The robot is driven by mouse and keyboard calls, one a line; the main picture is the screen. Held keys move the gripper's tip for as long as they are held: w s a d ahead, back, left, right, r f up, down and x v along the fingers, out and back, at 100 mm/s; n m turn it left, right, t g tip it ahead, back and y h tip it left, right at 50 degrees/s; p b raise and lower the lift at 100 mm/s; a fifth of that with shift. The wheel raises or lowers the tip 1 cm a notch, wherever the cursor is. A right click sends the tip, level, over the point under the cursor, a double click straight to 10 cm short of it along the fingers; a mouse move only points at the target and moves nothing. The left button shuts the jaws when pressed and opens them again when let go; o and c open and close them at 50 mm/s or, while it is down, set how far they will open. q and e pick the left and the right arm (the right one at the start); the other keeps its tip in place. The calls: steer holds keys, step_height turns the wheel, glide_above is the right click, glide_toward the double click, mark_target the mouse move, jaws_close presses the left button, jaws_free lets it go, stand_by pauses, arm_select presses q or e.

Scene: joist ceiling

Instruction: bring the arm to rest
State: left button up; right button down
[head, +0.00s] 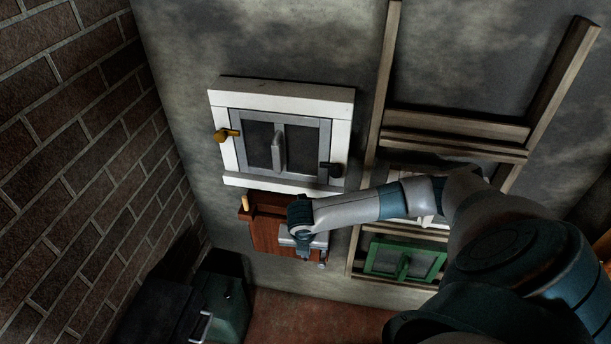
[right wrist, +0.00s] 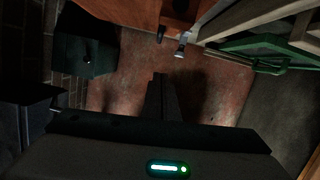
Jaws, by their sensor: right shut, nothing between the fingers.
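My right arm (head: 365,206) reaches in from the right in the head view, extended toward the wall. Its gripper (head: 306,257) hangs in front of a reddish-brown wooden box on the wall, partly covering it. In the right wrist view the right gripper (right wrist: 160,77) has its dark fingers together, with nothing visible between them, above the red floor. I cannot tell from the head view how far it is from the box. My left gripper is in neither view.
A white-framed grey double-door unit (head: 341,105) is above the brown box (head: 268,232). A wooden frame (head: 384,75) and green-framed panel (head: 407,260) are right of it. Dark green cabinets (head: 224,310) stand lower left by a brick wall (head: 70,130). Red floor (right wrist: 215,88) is clear below.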

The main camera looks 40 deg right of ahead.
stand_by(0.3)
steer(key=shift+f, duration=0.1)
steer(key=a+f+m+t+y+b, duration=0.1)
steer(key=a+f+m, duration=0.3)
steer(key=f, duration=0.6)
steer(key=a+f+m+t+y+b, duration=0.1)
steer(key=a+f+m, duration=0.1)
steer(key=f+m, duration=0.65)
steer(key=s+f+m, duration=0.2)
steer(key=s+f, duration=0.5)
steer(key=f, duration=0.3)
steer(key=s+a+f+m+g+b, duration=0.1)
steer(key=s+a+f+m, duration=0.2)
steer(key=s, duration=0.9)
steer(key=s+a+f+m+g, duration=0.1)
steer(key=s+a+f+m, duration=0.1)
steer(key=s+f, duration=0.6)
steer(key=s+a+f+m+g+b, duration=0.1)
steer(key=s+a+f+m, duration=0.2)
steer(key=s, duration=1.5)
step_height(320, 180, down, 2)
steer(key=shift+a+f+m+b, duration=0.15)
steer(key=shift+a+m+b, duration=0.15)
steer(key=shift+m, duration=0.55)
